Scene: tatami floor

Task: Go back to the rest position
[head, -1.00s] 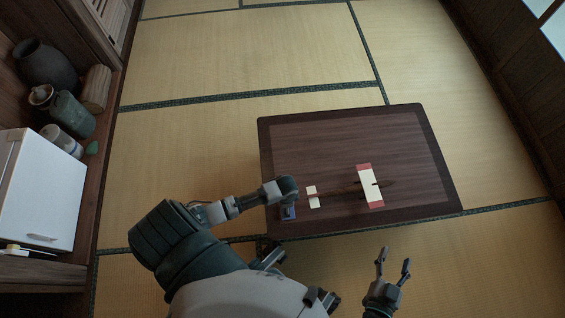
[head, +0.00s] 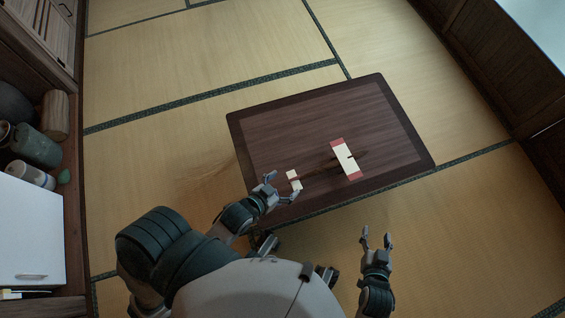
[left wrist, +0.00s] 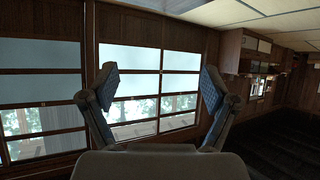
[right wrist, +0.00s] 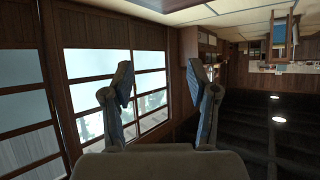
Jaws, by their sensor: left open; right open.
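My right gripper (head: 376,239) is open and empty in front of the table, over the tatami. Its fingers are apart in the right wrist view (right wrist: 160,90). No held object shows in either wrist view.
A white cabinet (head: 30,235) and pots (head: 35,147) stand at the left. The tatami behind the table is clear.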

